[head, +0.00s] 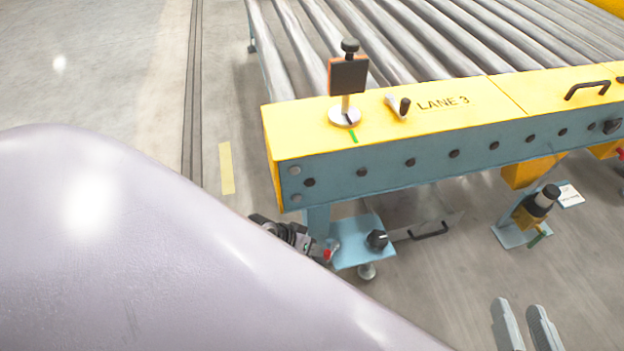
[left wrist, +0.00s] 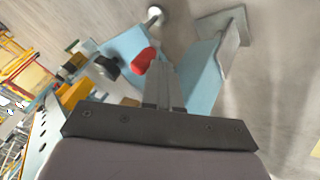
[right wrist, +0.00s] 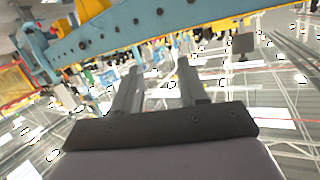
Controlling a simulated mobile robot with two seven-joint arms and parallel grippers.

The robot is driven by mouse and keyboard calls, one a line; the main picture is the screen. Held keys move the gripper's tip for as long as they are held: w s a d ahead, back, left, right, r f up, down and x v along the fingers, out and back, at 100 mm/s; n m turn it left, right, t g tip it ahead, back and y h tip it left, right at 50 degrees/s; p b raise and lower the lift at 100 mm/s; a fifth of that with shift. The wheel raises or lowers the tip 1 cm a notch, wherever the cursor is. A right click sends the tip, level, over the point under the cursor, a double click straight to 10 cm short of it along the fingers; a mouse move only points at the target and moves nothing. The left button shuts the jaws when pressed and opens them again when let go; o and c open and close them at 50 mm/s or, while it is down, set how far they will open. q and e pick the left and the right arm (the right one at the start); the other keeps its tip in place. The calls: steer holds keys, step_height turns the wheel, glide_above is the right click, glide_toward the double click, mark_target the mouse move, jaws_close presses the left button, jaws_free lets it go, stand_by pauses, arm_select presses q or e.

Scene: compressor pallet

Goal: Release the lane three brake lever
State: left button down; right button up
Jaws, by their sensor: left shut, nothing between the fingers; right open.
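The yellow beam marked LANE 3 (head: 443,103) runs along the front of the rollers. A red knob (head: 328,254) shows low under its left end, beside a blue bracket plate (head: 350,240); it looks like the brake lever's end, but the lever's shaft is not clear. My left gripper (head: 304,243) is shut and empty at the red knob. In the left wrist view the red knob (left wrist: 145,60) lies just beyond and left of the closed fingertips (left wrist: 160,65); contact cannot be told. My right gripper (head: 524,312) is open and empty, low over the floor.
A black dial (head: 377,239) sits on the bracket plate. On the beam stand an orange-edged plate on a post (head: 348,75) and a small black-tipped handle (head: 399,105). A black-topped yellow unit (head: 537,207) stands right. My left arm covers the lower left. Floor further left is clear.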

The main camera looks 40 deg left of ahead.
arm_select(q)
steer(key=shift+d+r, duration=0.1)
arm_select(e)
steer(key=shift+r, duration=0.2)
arm_select(q)
steer(key=shift+s+d+n+p, duration=0.15)
steer(key=shift+n+p, duration=0.25)
steer(key=shift+p, duration=0.25)
arm_select(e)
steer(key=shift+w+a+f+g, duration=0.1)
steer(key=shift+a+f+g, duration=0.15)
steer(key=shift+a+g, duration=0.05)
